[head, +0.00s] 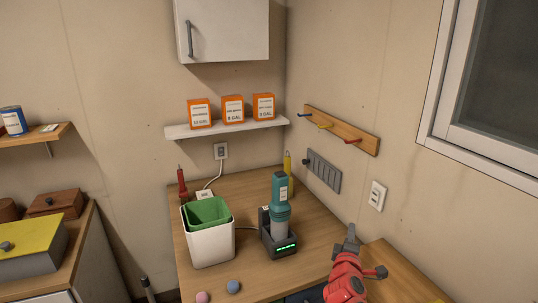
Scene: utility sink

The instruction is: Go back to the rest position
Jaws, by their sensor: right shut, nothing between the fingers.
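My right gripper (347,242) shows at the lower right, at the end of my red arm. It is shut with nothing in it. It is over the right part of the wooden counter (322,228), to the right of the teal device and apart from it. My left gripper is not in view.
A teal device (279,190) stands upright in a dark dock (281,246) with a green display. A white bin (210,248) with a green liner (205,211) stands left of it. A pink ball (202,297) and a blue-grey ball (233,286) lie at the counter's front.

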